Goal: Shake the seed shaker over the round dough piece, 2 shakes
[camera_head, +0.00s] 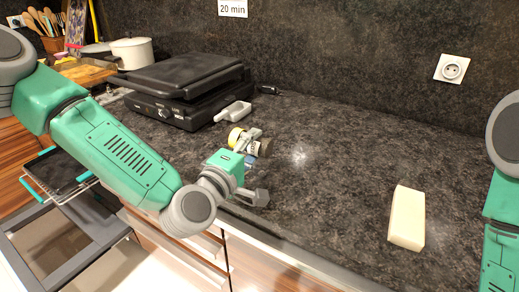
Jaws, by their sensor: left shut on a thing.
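My left gripper (257,167) is over the worktop near its front edge and is shut on a small cylinder, seemingly the seed shaker (236,137). I see no round dough piece. My right arm shows at the right edge, but its gripper is out of view.
A pale rectangular block (406,218) lies on the dark worktop (330,170) at the right. A white pot (132,53) is at the back left. The middle of the worktop is clear.

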